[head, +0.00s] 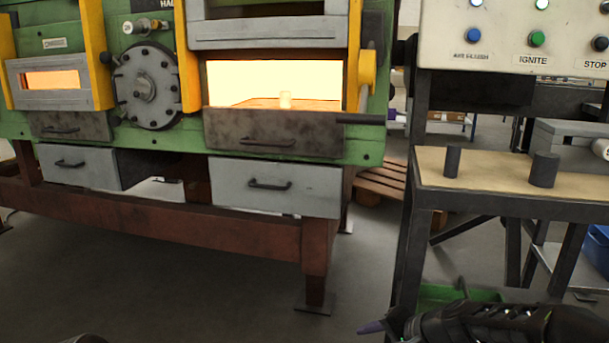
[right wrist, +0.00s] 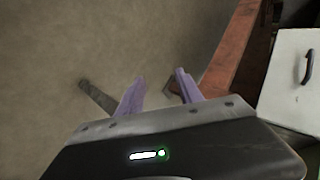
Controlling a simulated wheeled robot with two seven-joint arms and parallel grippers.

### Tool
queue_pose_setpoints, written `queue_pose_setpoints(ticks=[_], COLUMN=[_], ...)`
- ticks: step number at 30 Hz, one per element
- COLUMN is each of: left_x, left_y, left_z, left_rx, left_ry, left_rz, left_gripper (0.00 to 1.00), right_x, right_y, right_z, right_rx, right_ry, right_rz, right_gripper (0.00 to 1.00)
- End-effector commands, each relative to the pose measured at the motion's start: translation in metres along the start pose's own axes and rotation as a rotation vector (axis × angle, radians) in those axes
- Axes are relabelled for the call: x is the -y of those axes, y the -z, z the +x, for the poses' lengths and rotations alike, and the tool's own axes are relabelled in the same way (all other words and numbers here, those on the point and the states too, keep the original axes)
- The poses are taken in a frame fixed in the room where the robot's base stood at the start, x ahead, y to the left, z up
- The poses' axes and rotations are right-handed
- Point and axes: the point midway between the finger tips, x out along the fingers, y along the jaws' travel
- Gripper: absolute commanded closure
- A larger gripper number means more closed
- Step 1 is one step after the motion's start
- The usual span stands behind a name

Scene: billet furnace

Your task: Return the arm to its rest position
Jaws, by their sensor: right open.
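Two dark cylindrical billets, one slimmer (head: 452,161) and one thicker (head: 544,169), stand on the side stand. My left gripper is out of view.
The side stand's tan top (head: 500,178) and dark legs are close to my right arm. A green tray (head: 455,294) sits low behind the arm. A control panel (head: 510,35) is above the stand. The furnace's red-brown frame (head: 200,230) borders open grey floor.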

Motion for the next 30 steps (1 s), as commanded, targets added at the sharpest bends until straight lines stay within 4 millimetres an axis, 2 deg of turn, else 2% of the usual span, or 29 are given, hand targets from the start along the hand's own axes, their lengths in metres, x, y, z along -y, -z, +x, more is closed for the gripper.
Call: queue_pose_setpoints(ticks=[1, 3, 6, 9, 12, 15, 21, 22, 24, 30], left_x=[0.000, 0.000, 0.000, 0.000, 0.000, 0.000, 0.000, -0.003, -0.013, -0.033], left_y=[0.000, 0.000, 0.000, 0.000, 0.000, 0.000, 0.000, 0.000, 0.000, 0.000], left_z=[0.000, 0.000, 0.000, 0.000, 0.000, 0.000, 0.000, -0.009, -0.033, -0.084], left_rx=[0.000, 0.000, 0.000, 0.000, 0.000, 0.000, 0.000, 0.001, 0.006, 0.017], left_ry=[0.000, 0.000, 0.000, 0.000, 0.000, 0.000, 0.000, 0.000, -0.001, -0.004], left_rz=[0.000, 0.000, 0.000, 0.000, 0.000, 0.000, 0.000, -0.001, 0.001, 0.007], left_gripper=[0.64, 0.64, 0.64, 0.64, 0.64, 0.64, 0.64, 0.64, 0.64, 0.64], right_x=[-0.038, -0.087, -0.156, -0.214, -0.256, -0.286, -0.321, -0.314, -0.294, -0.255], right_y=[-0.017, -0.039, -0.078, -0.122, -0.164, -0.205, -0.284, -0.288, -0.282, -0.284], right_z=[0.023, 0.046, 0.072, 0.088, 0.094, 0.096, 0.088, 0.081, 0.064, 0.025], right_rx=[0.016, 0.030, 0.060, 0.101, 0.145, 0.191, 0.287, 0.290, 0.284, 0.297], right_ry=[-0.077, -0.175, -0.300, -0.388, -0.434, -0.448, -0.409, -0.401, -0.402, -0.403], right_rz=[-0.011, -0.043, -0.111, -0.193, -0.275, -0.345, -0.456, -0.465, -0.464, -0.465], right_gripper=[0.57, 0.57, 0.57, 0.57, 0.57, 0.57, 0.57, 0.57, 0.57, 0.57])
